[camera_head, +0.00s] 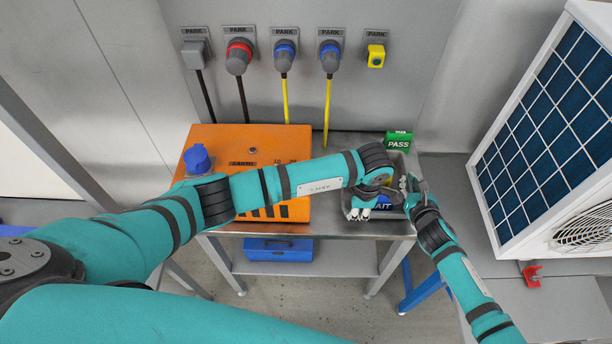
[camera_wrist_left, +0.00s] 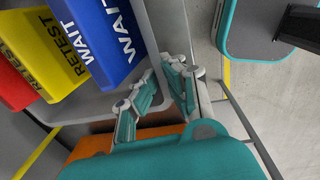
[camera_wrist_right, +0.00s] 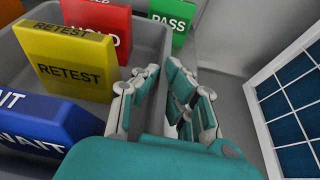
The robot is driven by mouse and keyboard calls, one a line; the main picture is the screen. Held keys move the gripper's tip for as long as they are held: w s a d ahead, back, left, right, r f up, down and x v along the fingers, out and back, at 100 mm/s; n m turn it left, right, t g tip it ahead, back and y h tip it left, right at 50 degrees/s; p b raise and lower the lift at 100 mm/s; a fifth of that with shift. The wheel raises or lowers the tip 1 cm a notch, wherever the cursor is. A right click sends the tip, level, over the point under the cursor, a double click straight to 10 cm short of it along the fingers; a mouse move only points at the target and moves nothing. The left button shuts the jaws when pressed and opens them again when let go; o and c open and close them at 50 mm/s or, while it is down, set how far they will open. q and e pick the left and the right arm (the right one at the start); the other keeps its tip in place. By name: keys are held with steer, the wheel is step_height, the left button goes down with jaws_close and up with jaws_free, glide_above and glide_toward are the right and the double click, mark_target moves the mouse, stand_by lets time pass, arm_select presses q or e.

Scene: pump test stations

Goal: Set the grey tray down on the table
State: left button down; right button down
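The grey tray (camera_head: 347,196) is over the right part of the steel table (camera_head: 330,228), beside the orange box. I cannot tell whether its base touches the table. Blue WAIT (camera_wrist_left: 97,38), yellow RETEST (camera_wrist_right: 68,65) and red HOLD (camera_wrist_right: 100,22) blocks stand in it. My left gripper (camera_wrist_left: 160,80) has its fingers on either side of the tray wall, closed on it at the near left. My right gripper (camera_wrist_right: 160,72) is likewise closed on the wall at the right side. In the head view my arms hide much of the tray.
An orange box (camera_head: 215,140) with a blue socket fills the table's left. A green PASS block (camera_head: 398,141) stands at the tray's far edge. Parked plugs (camera_head: 285,55) with hanging cables line the back wall. A panelled unit (camera_head: 555,125) stands on the right bench. A blue case (camera_head: 278,249) lies below.

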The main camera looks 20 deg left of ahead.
arm_select(q)
steer(key=c, duration=2)
jaws_free()
steer(key=shift+f, duration=0.4)
arm_select(e)
steer(key=c, duration=2)
jaws_free()
steer(key=shift+f, duration=0.45)
arm_select(q)
steer(key=shift+o, duration=1.2)
steer(key=shift+r, duration=0.15)
arm_select(e)
steer(key=shift+o, duration=1.2)
steer(key=shift+r, duration=0.2)
arm_select(q)
steer(key=shift+o, duration=1.4)
arm_select(e)
steer(key=shift+o, duration=1.4)
steer(key=shift+s, duration=0.1)
